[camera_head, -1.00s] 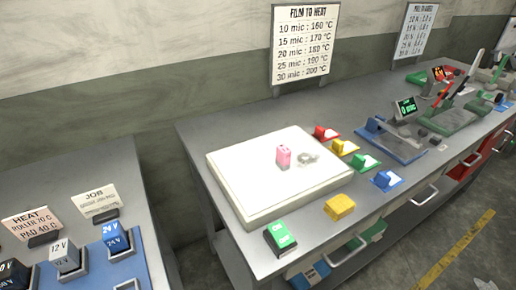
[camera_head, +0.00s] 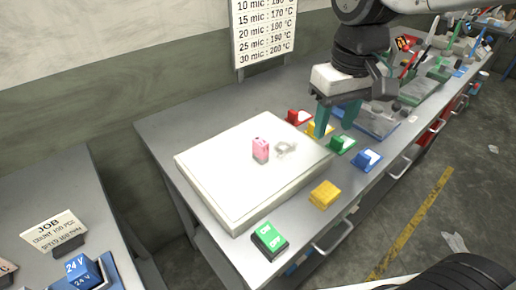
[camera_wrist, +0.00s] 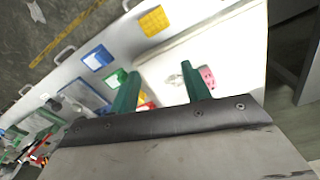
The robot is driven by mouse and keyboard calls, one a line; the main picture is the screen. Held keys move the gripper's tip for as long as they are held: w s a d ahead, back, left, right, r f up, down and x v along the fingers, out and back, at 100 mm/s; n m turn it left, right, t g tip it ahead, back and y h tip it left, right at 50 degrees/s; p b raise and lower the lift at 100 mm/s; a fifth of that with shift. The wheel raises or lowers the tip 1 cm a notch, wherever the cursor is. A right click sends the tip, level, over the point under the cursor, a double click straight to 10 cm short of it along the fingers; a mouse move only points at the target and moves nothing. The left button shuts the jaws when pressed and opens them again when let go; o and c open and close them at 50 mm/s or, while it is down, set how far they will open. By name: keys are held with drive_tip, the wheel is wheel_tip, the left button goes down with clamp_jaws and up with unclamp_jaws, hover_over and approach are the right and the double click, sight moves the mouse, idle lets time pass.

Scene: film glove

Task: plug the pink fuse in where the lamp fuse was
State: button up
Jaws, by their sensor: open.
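The pink fuse (camera_head: 261,149) stands on the white light panel (camera_head: 207,168) on the bench. It also shows in the wrist view (camera_wrist: 207,76), just beyond one of my fingers. A small clear or whitish item (camera_head: 286,149) lies beside it on the panel. My gripper (camera_head: 338,118) has two green fingers pointing down. It is open and empty, above the row of coloured blocks at the panel's right edge and apart from the pink fuse. It also shows in the wrist view (camera_wrist: 158,88). I cannot make out a lamp fuse socket.
Red (camera_head: 299,117), yellow (camera_head: 318,129), green (camera_head: 342,144) and blue (camera_head: 367,160) blocks line the panel's right side. A yellow block (camera_head: 324,194) and a green ON/OFF switch (camera_head: 269,240) sit along the front edge. Devices stand further right. A second bench is at left.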

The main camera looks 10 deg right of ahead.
sight(261, 141)
drive_tip(key=w+a+f+n, duration=0.1)
drive_tip(key=w+a, duration=0.1)
drive_tip(key=a, duration=0.2)
drive_tip(key=w+a+f+n, duration=0.1)
drive_tip(key=w+a, duration=0.2)
drive_tip(key=a, duration=0.1)
drive_tip(key=w+a+f+n, duration=0.1)
drive_tip(key=w+a+f, duration=0.1)
drive_tip(key=a, duration=0.2)
drive_tip(key=shift+w+a+g, duration=0.2)
drive_tip(key=shift+a+g, duration=0.1)
drive_tip(key=shift+a, duration=0.1)
wheel_tip(261, 141, down, 7)
drive_tip(key=shift+w+d+r, duration=0.1)
drive_tip(key=shift+w+d, duration=0.05)
drive_tip(key=shift+f, duration=0.55)
clamp_jaws()
